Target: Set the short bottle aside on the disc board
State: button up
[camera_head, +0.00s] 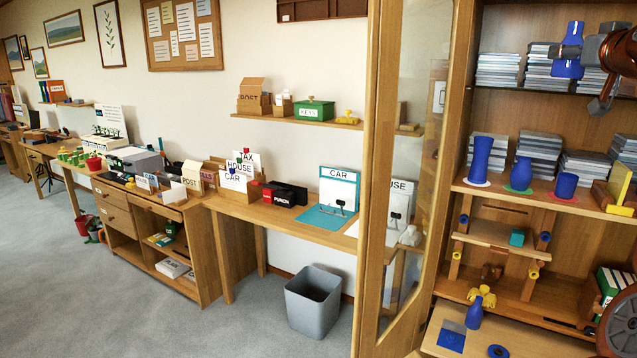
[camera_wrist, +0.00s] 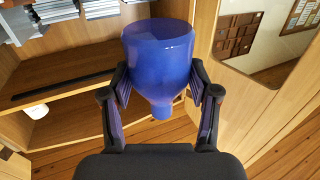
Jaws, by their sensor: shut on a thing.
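A blue bottle (camera_head: 569,52) is held in the air in front of the upper bookcase shelves at the upper right. My gripper (camera_wrist: 162,82) is shut on this bottle, its fingers either side of the shoulder and narrow neck. In the wrist view the bottle (camera_wrist: 158,45) has a wide body pointing away and its neck towards my palm. Three blue vessels stand on a shelf below: a tall one (camera_head: 480,157), a middle one (camera_head: 521,173) and a short one (camera_head: 566,185).
A lower board (camera_head: 520,345) bears a blue square (camera_head: 452,336), a small blue bottle (camera_head: 474,313) and a dark disc (camera_head: 497,351). Stacked grey cases (camera_head: 498,70) fill the upper shelves. A tall glazed door (camera_head: 410,150) stands open at the left of the bookcase.

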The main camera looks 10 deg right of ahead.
jog(key=shift+s+a+f, duration=0.15)
jog(key=shift+s+a, duration=0.15)
jog(key=shift+w+a+f, duration=0.1)
jog(key=shift+w+f, duration=0.1)
jog(key=shift+f, duration=0.05)
jog(key=w+a+f, duration=0.3)
jog(key=a+f, duration=1.6)
jog(key=f, duration=0.4)
jog(key=w+a+f, duration=0.3)
jog(key=a+f, duration=1.6)
jog(key=f, duration=0.4)
jog(key=shift+w+m+h, duration=0.3)
jog(key=shift+w, duration=0.05)
jog(key=shift+r+p, duration=1.05)
jog(key=shift+p, duration=0.1)
jog(key=shift+a, duration=0.1)
